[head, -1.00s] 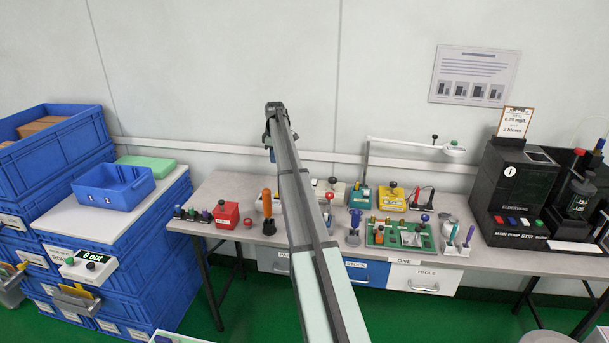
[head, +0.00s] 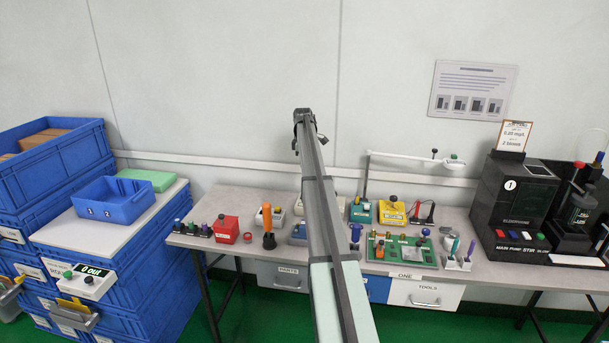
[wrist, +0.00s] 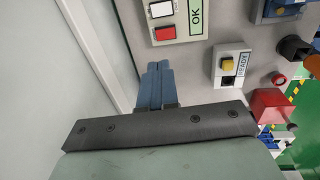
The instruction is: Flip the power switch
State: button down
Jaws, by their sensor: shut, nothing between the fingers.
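I cannot pick out a switch marked as power; the labels are mostly too small to read. My arm reaches over the workbench (head: 240,205) toward the wall and hides part of the devices behind it. In the wrist view my gripper (wrist: 158,66) has its blue fingers together with nothing between them. Its tips are near a panel marked OK (wrist: 195,17) with a white button and a red button (wrist: 166,33); I see no clear contact. A box marked READY with a yellow button (wrist: 228,66) is to the right.
A red box (head: 226,229), an orange-handled tool (head: 268,225), a yellow box (head: 393,213) and a green board (head: 402,249) stand on the bench. A black machine (head: 512,195) with coloured switches is at the right. Blue crates (head: 55,165) are at the left. The wall is close beside my gripper.

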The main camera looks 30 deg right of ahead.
jog(key=f, duration=0.8)
jog(key=w+d+f, duration=0.1)
jog(key=f, duration=0.4)
jog(key=shift+w, duration=0.1)
jog(key=shift+d+f, duration=0.1)
jog(key=shift+f, duration=0.2)
